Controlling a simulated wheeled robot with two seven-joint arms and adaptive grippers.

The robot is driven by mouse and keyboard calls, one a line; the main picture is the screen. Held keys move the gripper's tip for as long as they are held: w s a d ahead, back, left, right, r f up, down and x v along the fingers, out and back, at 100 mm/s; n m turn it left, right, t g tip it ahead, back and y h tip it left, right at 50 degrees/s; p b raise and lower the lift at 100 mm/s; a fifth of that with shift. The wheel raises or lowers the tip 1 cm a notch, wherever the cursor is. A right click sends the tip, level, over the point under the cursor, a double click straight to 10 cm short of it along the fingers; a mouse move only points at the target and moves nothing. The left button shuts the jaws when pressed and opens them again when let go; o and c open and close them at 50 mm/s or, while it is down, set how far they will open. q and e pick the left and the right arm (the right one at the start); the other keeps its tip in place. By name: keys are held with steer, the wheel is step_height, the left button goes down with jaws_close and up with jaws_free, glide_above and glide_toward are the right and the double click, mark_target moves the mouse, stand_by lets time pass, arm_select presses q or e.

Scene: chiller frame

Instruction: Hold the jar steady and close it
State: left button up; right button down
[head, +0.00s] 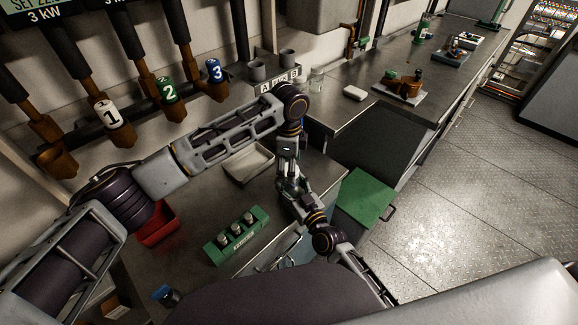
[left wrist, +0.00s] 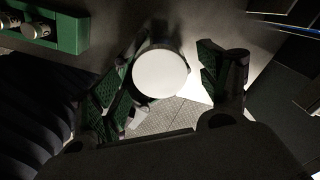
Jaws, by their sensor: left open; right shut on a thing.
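A round white disc (left wrist: 160,73), which looks like the top of the jar, shows in the left wrist view. My left gripper (left wrist: 166,66) has its green-padded fingers apart on either side of it; I see no clear contact. In the head view the left arm points down to the middle, where its hand meets my right gripper (head: 290,189), coming up from the bottom. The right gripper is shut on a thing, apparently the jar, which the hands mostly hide. I cannot tell whether the disc is a seated lid.
A green rack (head: 223,256) with several small containers stands on the steel bench left of the hands. A red bin (head: 158,226) and a pale tray (head: 246,165) are near. A green panel (head: 366,198) lies to the right. A blue-topped item (head: 166,295) is at the front.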

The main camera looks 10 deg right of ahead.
arm_select(q)
step_height(320, 180, up, 12)
steer(key=shift+f, duration=0.15)
stand_by(0.5)
arm_select(e)
steer(key=shift+c, duration=2)
jaws_free()
steer(key=shift+s, duration=0.1)
steer(key=v, duration=1.1)
steer(key=shift+s, duration=0.4)
steer(key=shift+d, duration=0.1)
arm_select(q)
steer(key=shift+f, duration=0.1)
arm_select(e)
steer(key=shift+s+d, duration=0.1)
